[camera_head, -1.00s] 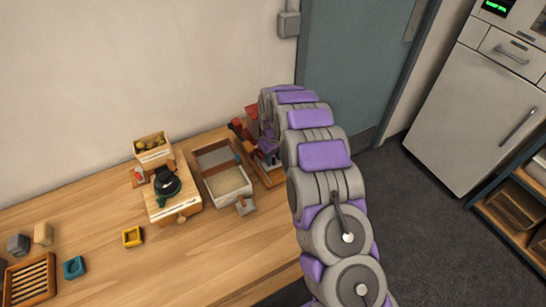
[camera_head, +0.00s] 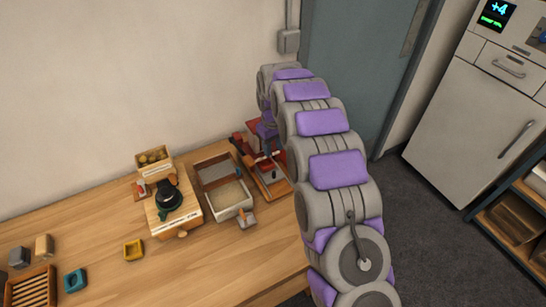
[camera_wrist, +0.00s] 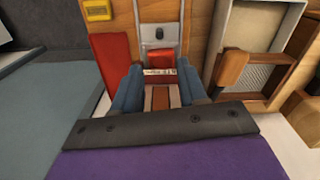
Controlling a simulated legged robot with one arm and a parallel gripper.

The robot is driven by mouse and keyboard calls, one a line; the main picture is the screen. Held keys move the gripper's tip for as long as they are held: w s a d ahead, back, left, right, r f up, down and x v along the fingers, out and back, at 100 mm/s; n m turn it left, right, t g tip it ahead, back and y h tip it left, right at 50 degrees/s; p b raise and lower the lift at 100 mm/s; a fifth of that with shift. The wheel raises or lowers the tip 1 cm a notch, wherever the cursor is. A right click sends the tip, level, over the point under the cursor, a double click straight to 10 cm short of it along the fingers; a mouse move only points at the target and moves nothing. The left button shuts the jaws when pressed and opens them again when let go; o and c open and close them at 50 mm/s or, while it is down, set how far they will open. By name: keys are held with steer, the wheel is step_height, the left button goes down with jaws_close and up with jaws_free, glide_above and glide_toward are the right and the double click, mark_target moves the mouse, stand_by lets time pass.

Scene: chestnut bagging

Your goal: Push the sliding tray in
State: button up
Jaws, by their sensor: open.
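The likely sliding tray (camera_head: 270,181) is a grey plate with a dark knob, set in a red and wooden bagging fixture (camera_head: 284,188) at the table's right end. In the wrist view the grey tray (camera_wrist: 160,14) with its dark knob lies ahead of my gripper, beyond a red block (camera_wrist: 161,60). My gripper (camera_wrist: 161,72) is open, its two blue fingers spread on either side of the red block, with nothing visibly held. I cannot tell whether it touches the block. In the head view my arm partly hides the gripper and fixture.
Further left are a wooden stand with a dark round dish (camera_head: 169,197) and a chestnut crate (camera_head: 153,170). The wall is close behind; the table's front middle is clear.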

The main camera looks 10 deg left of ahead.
steer(key=shift+r, duration=2.15)
